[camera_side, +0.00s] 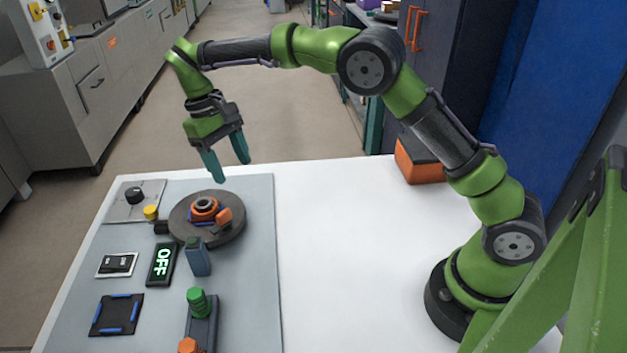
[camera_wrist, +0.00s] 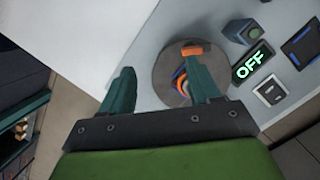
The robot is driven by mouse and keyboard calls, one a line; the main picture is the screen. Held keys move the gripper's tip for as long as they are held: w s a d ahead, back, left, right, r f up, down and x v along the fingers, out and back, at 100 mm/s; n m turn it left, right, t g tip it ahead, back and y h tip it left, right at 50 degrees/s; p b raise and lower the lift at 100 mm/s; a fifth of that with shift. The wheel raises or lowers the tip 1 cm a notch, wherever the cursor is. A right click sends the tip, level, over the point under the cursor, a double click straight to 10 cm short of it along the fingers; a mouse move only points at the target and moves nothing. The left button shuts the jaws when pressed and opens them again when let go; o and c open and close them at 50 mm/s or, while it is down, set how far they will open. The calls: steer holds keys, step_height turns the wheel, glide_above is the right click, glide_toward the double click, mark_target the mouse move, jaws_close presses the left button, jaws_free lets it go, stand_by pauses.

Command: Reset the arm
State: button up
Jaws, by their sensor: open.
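My gripper (camera_side: 227,163) hangs in the air above the far end of the work board, with its two teal fingers apart and nothing between them. In the wrist view my gripper (camera_wrist: 160,88) also shows open and empty. Below it is a dark round turntable (camera_side: 232,234) with an orange and blue part (camera_side: 204,210) on top. In the wrist view the right finger covers some of that part, and the turntable (camera_wrist: 160,75) lies partly behind the fingers. The fingers are apart from the turntable.
The grey board (camera_side: 258,290) also carries a lit OFF display (camera_side: 162,263), a rocker switch (camera_side: 117,264), a dark square pad with blue edges (camera_side: 117,314), a blue-grey block (camera_side: 198,258) and a green knob (camera_side: 197,301). An orange and black box (camera_side: 420,162) stands at the table's back.

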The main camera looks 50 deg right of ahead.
steer(key=s+d+r+m+t+y, duration=0.1)
steer(key=s+d+r+t, duration=0.1)
steer(key=s, duration=0.6)
steer(key=s+d+r+m+t+y, duration=0.1)
steer(key=s+d+r+m+t, duration=0.1)
steer(key=s, duration=0.6)
steer(key=s+d+r+m+t, duration=0.1)
steer(key=s+d+r+t, duration=0.3)
steer(key=s, duration=0.4)
steer(key=shift+s+d+r+t+y, duration=0.25)
steer(key=shift+d+t+y, duration=0.2)
steer(key=shift+t, duration=0.55)
